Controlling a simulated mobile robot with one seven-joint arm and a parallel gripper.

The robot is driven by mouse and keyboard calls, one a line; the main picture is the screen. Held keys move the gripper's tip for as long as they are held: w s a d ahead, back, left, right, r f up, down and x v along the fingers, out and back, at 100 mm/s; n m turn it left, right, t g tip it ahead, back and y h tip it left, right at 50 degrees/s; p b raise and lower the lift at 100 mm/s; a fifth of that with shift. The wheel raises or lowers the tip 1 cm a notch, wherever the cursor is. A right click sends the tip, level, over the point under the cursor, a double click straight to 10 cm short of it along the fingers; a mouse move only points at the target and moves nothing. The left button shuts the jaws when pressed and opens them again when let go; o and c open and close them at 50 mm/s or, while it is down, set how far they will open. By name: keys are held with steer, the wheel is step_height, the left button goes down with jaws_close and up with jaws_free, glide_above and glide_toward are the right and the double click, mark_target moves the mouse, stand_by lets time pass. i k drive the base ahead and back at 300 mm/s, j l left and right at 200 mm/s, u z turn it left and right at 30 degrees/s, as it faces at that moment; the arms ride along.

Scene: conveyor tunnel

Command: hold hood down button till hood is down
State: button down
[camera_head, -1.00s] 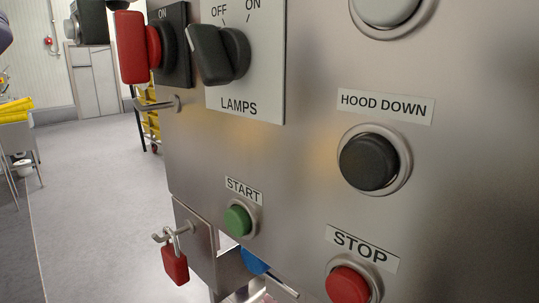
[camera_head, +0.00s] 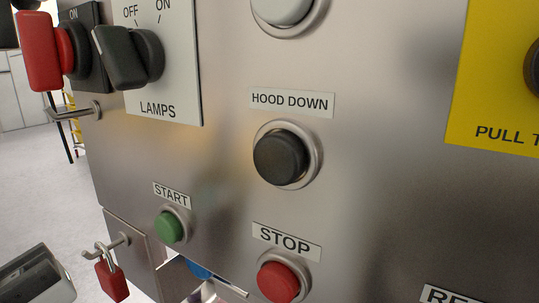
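The black HOOD DOWN button (camera_head: 281,158) sits in a silver ring in the middle of the steel control panel (camera_head: 370,190). Its white label (camera_head: 292,102) is just above it. Nothing touches the button, and it stands out from its ring. A grey and black metal part, which looks like the end of my arm with my gripper (camera_head: 38,277), shows at the lower left corner, well apart from the button. Its fingertips cannot be made out. The hood itself is not in view.
A red STOP button (camera_head: 278,282) is below, and a green START button (camera_head: 169,227) is lower left. The LAMPS knob (camera_head: 130,56), a red switch (camera_head: 42,50) and a red padlock (camera_head: 111,280) stick out at left. A yellow plate (camera_head: 497,80) is at right.

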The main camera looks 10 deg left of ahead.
mark_target(280, 157)
steer(key=k+l+u, duration=0.2)
steer(key=l, duration=0.3)
steer(key=k+l+u, duration=0.1)
steer(key=l+u, duration=0.15)
steer(key=l, duration=0.2)
steer(key=k+l+u, duration=0.2)
steer(key=l, duration=0.25)
steer(key=k+l+u, duration=0.25)
steer(key=l, duration=0.15)
steer(key=k+l+u, duration=0.2)
steer(key=l, duration=0.2)
